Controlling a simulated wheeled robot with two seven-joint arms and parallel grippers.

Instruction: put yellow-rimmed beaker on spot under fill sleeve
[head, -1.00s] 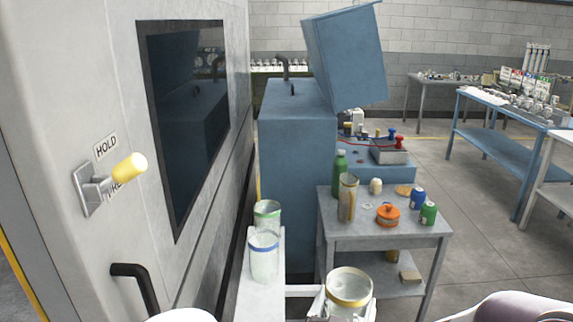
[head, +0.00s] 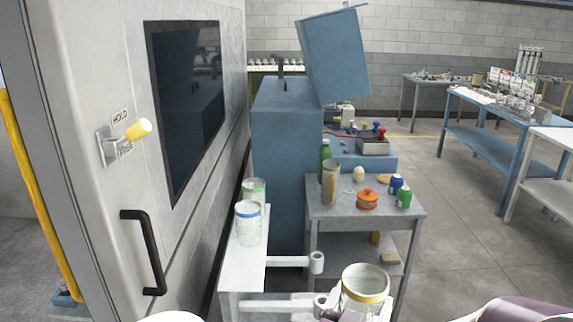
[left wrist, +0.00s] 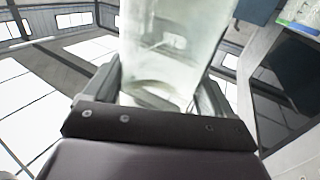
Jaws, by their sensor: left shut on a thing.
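The yellow-rimmed beaker (head: 364,291) is a clear glass at the bottom of the head view, right of centre. It looks roughly upright. My left gripper (head: 349,316) is shut on it, low on the picture, and mostly cut off by the frame edge. In the left wrist view the glass wall of the beaker (left wrist: 170,50) stands between the two fingers of my left gripper (left wrist: 165,90). My right gripper is not in view. I cannot make out the fill sleeve or the spot under it for certain.
A narrow white shelf (head: 241,280) holds a blue-rimmed beaker (head: 248,225) and a green-rimmed beaker (head: 254,188). Two white arms with round ends (head: 317,262) reach right from it, close to the held beaker. A grey cart (head: 330,222) carries bottles and cans. A cabinet with a black handle (head: 146,255) stands left.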

